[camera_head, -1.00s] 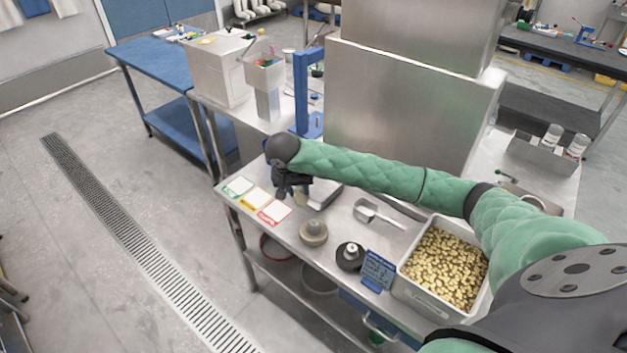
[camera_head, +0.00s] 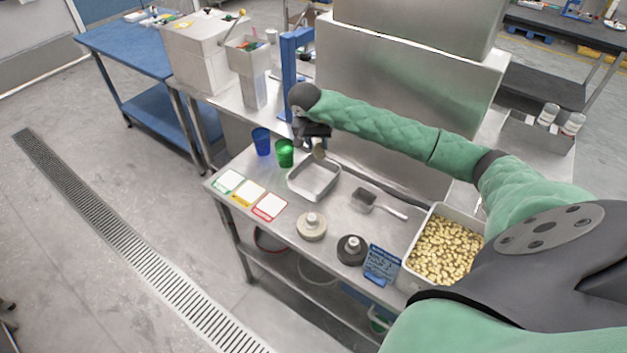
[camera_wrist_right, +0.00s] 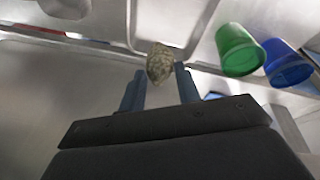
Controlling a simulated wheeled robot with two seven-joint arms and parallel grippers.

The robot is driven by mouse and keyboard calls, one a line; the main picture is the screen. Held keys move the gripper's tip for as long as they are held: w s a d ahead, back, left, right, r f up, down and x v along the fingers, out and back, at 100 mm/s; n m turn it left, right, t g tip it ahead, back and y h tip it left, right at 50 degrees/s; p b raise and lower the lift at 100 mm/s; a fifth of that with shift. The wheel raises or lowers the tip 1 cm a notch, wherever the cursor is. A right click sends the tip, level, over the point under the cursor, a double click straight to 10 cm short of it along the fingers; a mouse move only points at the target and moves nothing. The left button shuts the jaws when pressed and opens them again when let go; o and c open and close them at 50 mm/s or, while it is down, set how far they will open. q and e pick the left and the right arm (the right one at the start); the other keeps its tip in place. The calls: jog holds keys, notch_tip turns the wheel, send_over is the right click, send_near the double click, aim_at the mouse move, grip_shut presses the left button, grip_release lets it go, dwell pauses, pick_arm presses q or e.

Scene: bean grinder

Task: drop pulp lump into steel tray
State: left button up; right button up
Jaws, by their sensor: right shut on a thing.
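The pulp lump (camera_head: 320,153) is a small brownish-grey, rough piece. My right gripper (camera_head: 317,147) is shut on it and holds it in the air near the far edge of the steel tray (camera_head: 313,181). In the right wrist view the lump (camera_wrist_right: 160,63) sits between the two fingertips of the right gripper (camera_wrist_right: 160,82). The tray is shallow and rectangular, stands on the steel bench, and its visible inside looks empty. The tray's inside (camera_wrist_right: 176,20) also shows beyond the lump in the wrist view. The exact height of the lump above the tray is unclear. My left gripper is not in view.
A blue cup (camera_head: 262,141) and a green cup (camera_head: 285,153) stand left of the tray. A scoop (camera_head: 366,198) lies to its right. A blue post (camera_head: 290,75) rises behind the gripper.

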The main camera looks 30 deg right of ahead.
jog(key=shift+f, duration=1.1)
jog(key=o, duration=0.9)
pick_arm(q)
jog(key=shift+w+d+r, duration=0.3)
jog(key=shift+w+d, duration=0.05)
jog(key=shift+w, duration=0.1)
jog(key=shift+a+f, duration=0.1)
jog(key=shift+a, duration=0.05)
pick_arm(e)
jog(key=shift+a+r+b, duration=0.1)
jog(key=shift+r+b, duration=0.1)
jog(key=shift+b, duration=0.1)
jog(key=b+v, duration=0.2)
jog(key=v, duration=0.3)
jog(key=shift+a+r+b, duration=0.15)
jog(key=shift+r+b, duration=0.15)
jog(key=shift+r, duration=0.1)
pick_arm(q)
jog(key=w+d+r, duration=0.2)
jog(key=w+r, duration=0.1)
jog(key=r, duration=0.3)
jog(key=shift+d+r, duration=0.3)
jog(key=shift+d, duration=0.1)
pick_arm(e)
jog(key=shift+v, duration=0.75)
